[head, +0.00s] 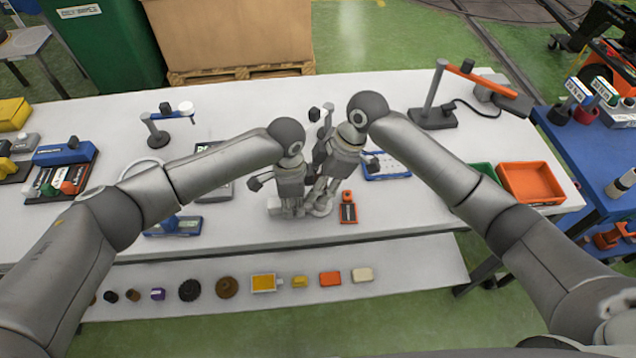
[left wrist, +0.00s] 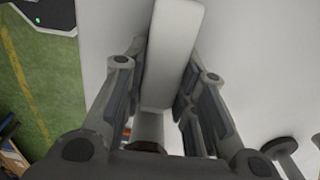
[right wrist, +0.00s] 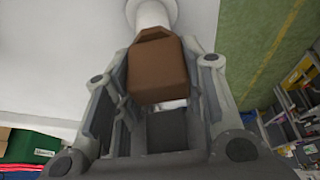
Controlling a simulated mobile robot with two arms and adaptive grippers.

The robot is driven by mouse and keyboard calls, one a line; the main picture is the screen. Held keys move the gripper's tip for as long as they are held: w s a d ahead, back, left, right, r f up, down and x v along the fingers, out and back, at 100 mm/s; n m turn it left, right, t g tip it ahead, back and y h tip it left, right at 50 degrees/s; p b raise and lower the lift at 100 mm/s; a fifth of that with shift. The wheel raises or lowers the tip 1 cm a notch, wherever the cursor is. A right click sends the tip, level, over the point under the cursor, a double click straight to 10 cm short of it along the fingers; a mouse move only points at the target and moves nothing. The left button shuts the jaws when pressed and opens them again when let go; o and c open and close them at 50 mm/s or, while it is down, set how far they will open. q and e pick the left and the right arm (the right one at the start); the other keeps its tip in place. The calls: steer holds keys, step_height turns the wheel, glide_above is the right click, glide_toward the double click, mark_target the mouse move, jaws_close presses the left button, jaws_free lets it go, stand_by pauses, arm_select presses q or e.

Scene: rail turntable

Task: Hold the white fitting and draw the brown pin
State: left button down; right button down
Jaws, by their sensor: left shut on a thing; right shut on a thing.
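The white fitting (left wrist: 172,55) lies between the fingers of my left gripper (left wrist: 158,95), which is shut on it. In the right wrist view a round white part of the fitting (right wrist: 152,12) shows just beyond the pin. The brown pin (right wrist: 158,70) has a blocky head between the fingers of my right gripper (right wrist: 155,95), which is shut on it. A bit of brown shows low in the left wrist view. In the head view my left gripper (head: 291,208) and right gripper (head: 322,200) are side by side at the bench and largely hide both things. I cannot tell how deep the pin sits.
An orange-and-black block (head: 348,210) lies just right of the grippers. A blue tray (head: 385,166) is behind it. An orange bin (head: 532,182) and a lamp-like stand (head: 432,115) are at the right. Several small parts line the lower shelf (head: 400,270). The bench's front edge is close.

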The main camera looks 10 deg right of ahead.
steer(key=shift+a+r, duration=0.2)
steer(key=shift+r, duration=0.85)
steer(key=shift+a+r, duration=0.1)
steer(key=shift+r, duration=2.9)
steer(key=c, duration=1.4)
jaws_free()
steer(key=o, duration=0.3)
steer(key=shift+f, duration=0.1)
steer(key=shift+o, duration=0.2)
steer(key=shift+s+f, duration=0.1)
steer(key=shift+f, duration=0.2)
